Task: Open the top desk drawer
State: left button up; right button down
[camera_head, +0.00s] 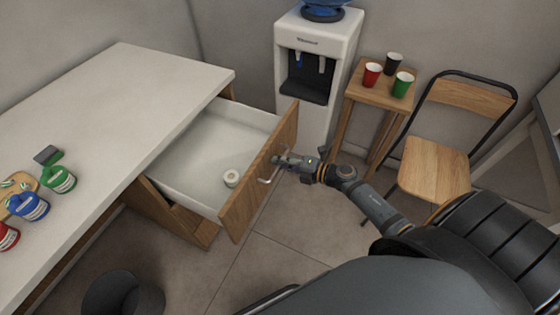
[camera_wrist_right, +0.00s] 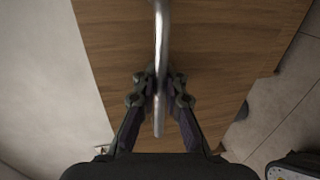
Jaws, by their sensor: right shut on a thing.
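The top desk drawer (camera_head: 262,180) is pulled well out from under the white desk top (camera_head: 120,110). Its wooden front faces my right arm and its white inside is visible. My right gripper (camera_head: 278,163) is at the metal bar handle (camera_head: 268,179) on the drawer front. In the right wrist view the handle (camera_wrist_right: 160,50) runs between the two fingers of the gripper (camera_wrist_right: 160,100), which are shut on it. The wooden front (camera_wrist_right: 230,60) lies right behind the fingers. My left gripper is not in view.
A water dispenser (camera_head: 318,45), a small table (camera_head: 375,92) with cups and a chair (camera_head: 435,165) stand beyond the drawer. A dark bin (camera_head: 122,295) stands at the bottom left.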

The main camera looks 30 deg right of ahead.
jog(key=shift+s+d+r, duration=0.1)
dwell(0.3)
jog(key=c, duration=1.7)
grip_release()
jog(key=v, duration=1.2)
